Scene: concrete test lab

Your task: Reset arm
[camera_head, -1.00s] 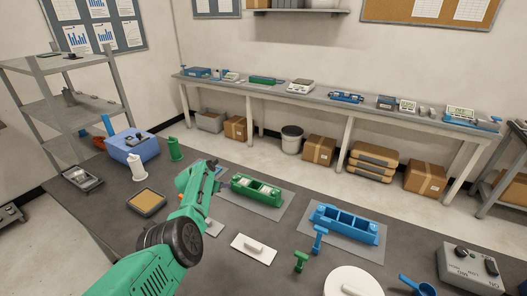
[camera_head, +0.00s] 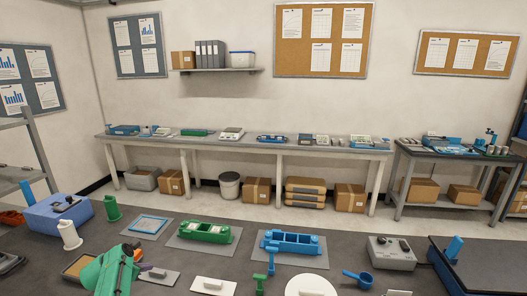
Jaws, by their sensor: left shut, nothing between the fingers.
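My left arm (camera_head: 103,277) is green and comes in at the bottom left of the head view. My left gripper (camera_head: 133,251) is small and partly hidden by the arm, shut and empty. It is over the dark table, in front of the framed mat and left of the green holder (camera_head: 206,233). My right arm and gripper do not show.
A blue holder (camera_head: 292,243), white plate (camera_head: 213,284), round white disc (camera_head: 308,286) and grey control box (camera_head: 391,253) lie to the right. A long bench (camera_head: 240,146) stands behind.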

